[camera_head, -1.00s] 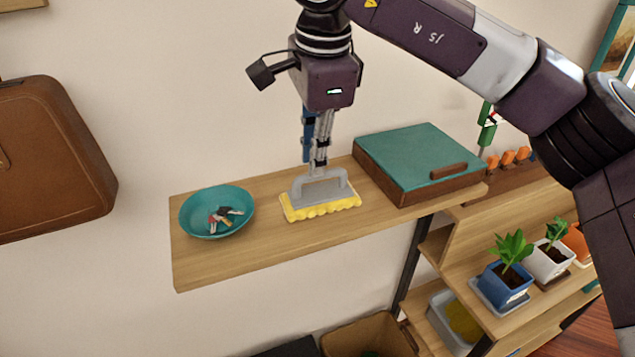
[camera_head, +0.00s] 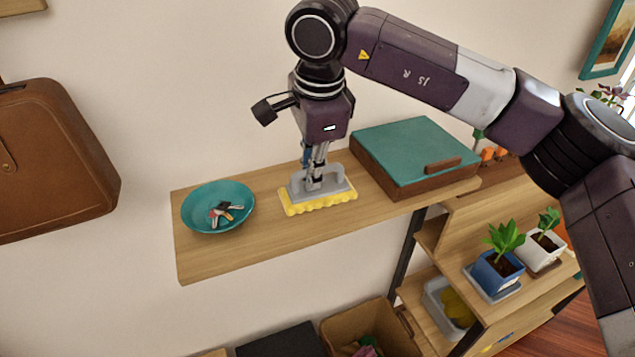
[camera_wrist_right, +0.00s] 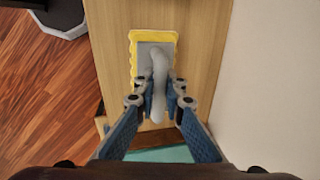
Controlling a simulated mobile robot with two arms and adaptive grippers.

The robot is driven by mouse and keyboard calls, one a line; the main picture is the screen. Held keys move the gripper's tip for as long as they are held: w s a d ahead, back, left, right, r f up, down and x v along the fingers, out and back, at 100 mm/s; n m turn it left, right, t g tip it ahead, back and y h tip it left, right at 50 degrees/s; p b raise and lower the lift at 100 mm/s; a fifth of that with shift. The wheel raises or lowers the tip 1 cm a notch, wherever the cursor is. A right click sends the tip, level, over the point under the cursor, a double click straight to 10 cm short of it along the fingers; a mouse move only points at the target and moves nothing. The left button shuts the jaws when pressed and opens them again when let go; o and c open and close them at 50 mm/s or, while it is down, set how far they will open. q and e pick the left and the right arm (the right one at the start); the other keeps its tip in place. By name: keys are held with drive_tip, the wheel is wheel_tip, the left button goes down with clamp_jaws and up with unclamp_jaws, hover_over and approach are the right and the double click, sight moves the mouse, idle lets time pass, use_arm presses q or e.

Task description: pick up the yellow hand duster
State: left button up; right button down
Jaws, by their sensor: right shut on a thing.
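The yellow hand duster (camera_head: 318,203) has a grey back and a grey arched handle, and rests on the wooden wall shelf (camera_head: 230,252). My right gripper (camera_head: 314,184) points down from above and is shut on the duster's handle. In the right wrist view the right gripper's fingers (camera_wrist_right: 160,100) sit on both sides of the handle, with the duster (camera_wrist_right: 134,62) below. The yellow pad appears to be still on the shelf board. My left gripper is not in view.
A teal bowl (camera_head: 190,219) with keys stands left of the duster. A teal-lidded wooden box (camera_head: 415,150) stands close on its right. Potted plants (camera_head: 500,271) are on a lower shelf at right. A brown suitcase (camera_head: 55,165) is at far left.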

drive_tip(key=shift+r, duration=0.1)
drive_tip(key=shift+w+r+b, duration=0.1)
drive_tip(key=shift+r+b, duration=0.2)
drive_tip(key=shift+r, duration=0.35)
wheel_tip(320, 180, up, 19)
drive_tip(key=b, duration=0.1)
drive_tip(key=shift+f, duration=0.2)
